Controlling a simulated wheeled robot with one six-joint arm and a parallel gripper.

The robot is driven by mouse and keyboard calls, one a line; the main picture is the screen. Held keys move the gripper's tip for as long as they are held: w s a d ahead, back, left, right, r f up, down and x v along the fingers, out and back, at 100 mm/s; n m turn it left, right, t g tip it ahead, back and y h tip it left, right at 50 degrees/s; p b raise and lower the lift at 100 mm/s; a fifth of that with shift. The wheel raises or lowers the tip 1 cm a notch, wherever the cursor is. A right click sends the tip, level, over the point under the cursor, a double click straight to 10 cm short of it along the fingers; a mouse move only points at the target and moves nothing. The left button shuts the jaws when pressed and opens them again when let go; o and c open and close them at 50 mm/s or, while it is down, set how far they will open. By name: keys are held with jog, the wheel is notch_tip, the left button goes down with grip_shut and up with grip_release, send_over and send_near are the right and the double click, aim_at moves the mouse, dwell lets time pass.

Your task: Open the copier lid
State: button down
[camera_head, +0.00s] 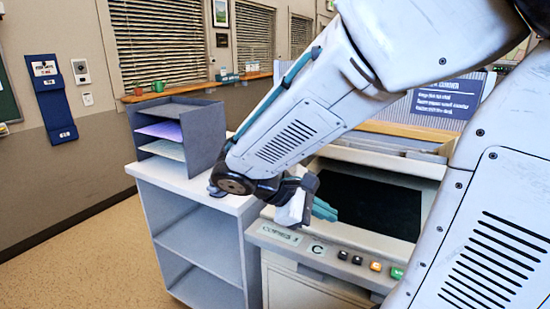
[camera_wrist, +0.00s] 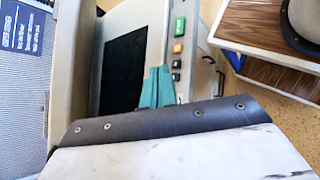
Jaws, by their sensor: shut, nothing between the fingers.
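The beige copier (camera_head: 283,238) stands right of the shelf unit, its dark glass (camera_head: 372,203) uncovered. The dark glass also shows in the wrist view (camera_wrist: 123,66). A pale panel (camera_head: 393,163) runs along the back of the glass, partly hidden by my arm; it may be the copier lid, but I cannot tell its full shape or angle. My gripper (camera_head: 325,210) has teal fingers, shut and empty, over the near left part of the copier by the glass. In the wrist view the fingers (camera_wrist: 157,86) show between the glass and the buttons. Whether they touch the copier is unclear.
Coloured buttons (camera_head: 376,266) line the copier's front edge. A grey paper sorter (camera_head: 203,140) stands on the white shelf unit (camera_head: 158,172) at left. A blue sign (camera_head: 445,103) is behind the copier. Open floor (camera_head: 100,262) lies at left. A wooden cabinet (camera_wrist: 243,38) shows in the wrist view.

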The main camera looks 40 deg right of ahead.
jog(key=w+d+f+n+t+h, duration=0.1)
jog(key=w+d+n+t+h, duration=0.2)
jog(key=w+n+h, duration=0.8)
jog(key=w+a+f+n+t, duration=0.2)
jog(key=w+f+n+t, duration=0.1)
jog(key=w+t, duration=0.25)
jog(key=w+a+f+n+t, duration=0.1)
jog(key=w+f+n+t, duration=0.2)
jog(key=w+t, duration=0.3)
jog(key=w+d+r+g, duration=0.1)
jog(key=w+d+r, duration=0.3)
jog(key=d+r, duration=0.3)
jog(key=shift+f+x, duration=0.25)
jog(key=shift+x, duration=1.15)
jog(key=shift+d+r, duration=0.1)
jog(key=shift+r, duration=0.05)
